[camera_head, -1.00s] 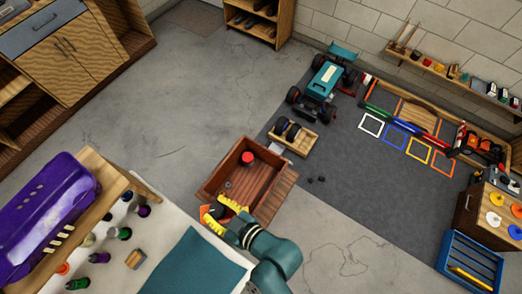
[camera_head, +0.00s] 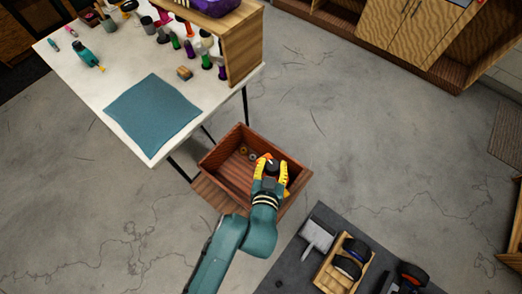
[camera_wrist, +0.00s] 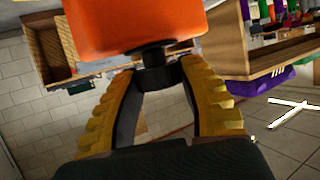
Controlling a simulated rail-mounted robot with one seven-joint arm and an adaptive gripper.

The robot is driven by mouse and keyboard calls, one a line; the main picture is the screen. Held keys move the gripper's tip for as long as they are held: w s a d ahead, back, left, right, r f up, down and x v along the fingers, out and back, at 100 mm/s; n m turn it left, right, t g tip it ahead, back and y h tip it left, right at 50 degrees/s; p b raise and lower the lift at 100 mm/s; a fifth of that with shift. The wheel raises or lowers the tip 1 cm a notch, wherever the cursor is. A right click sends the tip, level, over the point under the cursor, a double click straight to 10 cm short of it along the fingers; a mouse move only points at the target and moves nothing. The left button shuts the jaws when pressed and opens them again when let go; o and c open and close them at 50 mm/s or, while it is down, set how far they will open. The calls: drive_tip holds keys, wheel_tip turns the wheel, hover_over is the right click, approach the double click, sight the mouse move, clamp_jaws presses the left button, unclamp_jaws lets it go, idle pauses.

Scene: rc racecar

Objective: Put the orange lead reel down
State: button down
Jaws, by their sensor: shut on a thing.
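My gripper (camera_head: 271,172) has its yellow fingers closed in over the right part of an open wooden box (camera_head: 222,198). In the wrist view my gripper (camera_wrist: 155,75) is shut on a black knob or hub of the orange lead reel (camera_wrist: 135,22), whose orange body fills the top middle. In the head view only a bit of the orange lead reel (camera_head: 264,157) shows by the fingers. I cannot tell whether it touches the box. The fingers and arm hide part of the box's inside.
Small ring-like things (camera_head: 243,150) lie in the box. A white table with a teal mat (camera_head: 152,112), bottles and a wooden shelf stands at upper left. A wooden tray with black wheels (camera_head: 346,265) lies on the dark mat at lower right. Open floor lies to the right.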

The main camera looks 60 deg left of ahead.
drive_tip(key=s+a+f+n+g+y+b, duration=0.1)
drive_tip(key=s+a+f+n+g+b, duration=0.1)
drive_tip(key=s+a+f+b, duration=0.35)
drive_tip(key=s+a+f+n+g+y+b, duration=0.1)
drive_tip(key=s+a+f+b, duration=0.15)
drive_tip(key=a, duration=0.65)
wheel_tip(320, 180, down, 10)
drive_tip(key=b, duration=0.1)
drive_tip(key=shift+w+d+f+y, duration=0.15)
drive_tip(key=shift+w+f+y, duration=0.1)
drive_tip(key=shift+w+y, duration=0.05)
drive_tip(key=shift+f+b, duration=0.1)
drive_tip(key=shift+b, duration=0.25)
